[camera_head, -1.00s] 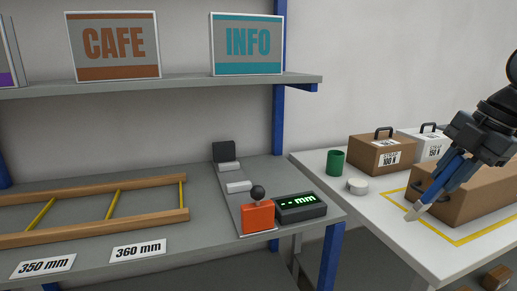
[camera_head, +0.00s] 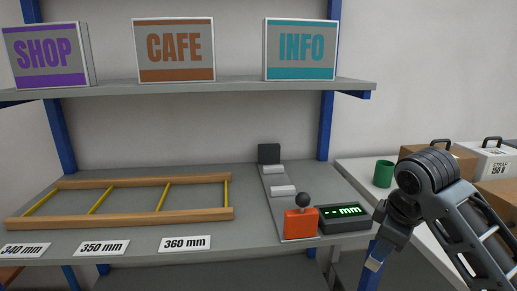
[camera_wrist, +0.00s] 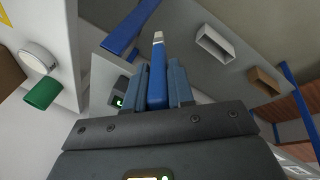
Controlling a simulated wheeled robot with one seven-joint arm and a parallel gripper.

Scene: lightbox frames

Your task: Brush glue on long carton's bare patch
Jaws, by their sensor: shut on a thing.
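My gripper (camera_head: 379,248) hangs in front of the right end of the grey bench. It is shut on a blue-handled brush (camera_wrist: 157,85) with a pale tip, which points down and left in the head view. The brush tip touches nothing that I can make out. A brown carton (camera_head: 500,194), probably the long one, shows only in part at the right edge, behind my arm. Its bare patch is not visible.
A smaller brown carton (camera_head: 462,161) and a white carton (camera_head: 492,160) stand at the back of the white table (camera_head: 352,168). The grey bench holds a wooden frame (camera_head: 130,217), an orange block with a black knob (camera_head: 301,222) and a display (camera_head: 345,218). Signs line the shelf above.

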